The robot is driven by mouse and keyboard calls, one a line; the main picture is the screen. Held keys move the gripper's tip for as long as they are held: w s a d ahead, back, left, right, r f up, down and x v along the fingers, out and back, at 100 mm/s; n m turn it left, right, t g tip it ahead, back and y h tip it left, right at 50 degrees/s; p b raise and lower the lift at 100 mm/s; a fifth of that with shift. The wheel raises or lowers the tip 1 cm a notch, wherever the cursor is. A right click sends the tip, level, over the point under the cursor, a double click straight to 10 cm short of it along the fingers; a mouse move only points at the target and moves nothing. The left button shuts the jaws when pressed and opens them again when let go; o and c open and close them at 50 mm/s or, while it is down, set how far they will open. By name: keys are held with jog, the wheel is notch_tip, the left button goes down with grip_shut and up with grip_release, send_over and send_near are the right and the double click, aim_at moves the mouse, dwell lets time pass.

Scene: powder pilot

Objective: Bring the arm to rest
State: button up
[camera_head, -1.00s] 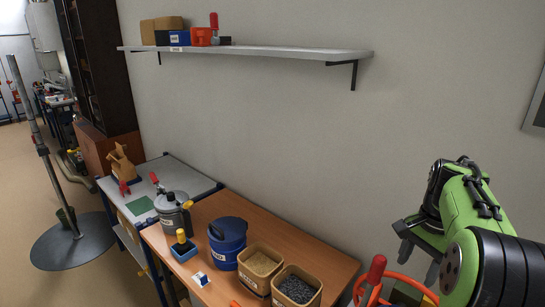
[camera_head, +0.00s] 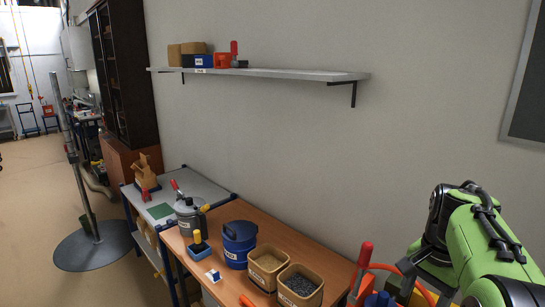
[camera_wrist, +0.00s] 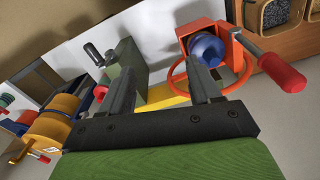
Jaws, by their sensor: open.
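My green and black arm (camera_head: 485,235) reaches in from the right edge of the head view, and its gripper end is not clearly visible there. In the wrist view my gripper (camera_wrist: 160,82) has its two dark fingers spread wide apart, with nothing held between them. Beyond the fingers is a green box-shaped device (camera_wrist: 124,72) with a crank. An orange device (camera_wrist: 205,42) with a blue round part and a red-handled lever (camera_wrist: 281,74) lies beyond the right finger. The red handle (camera_head: 364,255) and orange ring also show beside my arm in the head view.
A wall shelf (camera_head: 290,74) hangs above. A pole on a round base (camera_head: 93,248) stands left on open floor.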

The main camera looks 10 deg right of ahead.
jog(key=s+a+r+n+t+h, duration=0.1)
jog(key=s+a+r+n, duration=0.15)
jog(key=a, duration=0.35)
jog(key=s+a+r+n+t, duration=0.1)
jog(key=s+a+n, duration=0.2)
jog(key=a, duration=0.2)
jog(key=s+a+f+n+t+y, duration=0.1)
jog(key=s+a+f+n+t, duration=0.2)
jog(key=s+a+n, duration=0.4)
jog(key=s+a+f, duration=0.1)
jog(key=s, duration=0.2)
jog(key=shift+s+a, duration=0.2)
jog(key=shift+a, duration=0.05)
jog(key=shift+f, duration=0.1)
jog(key=shift+d, duration=0.1)
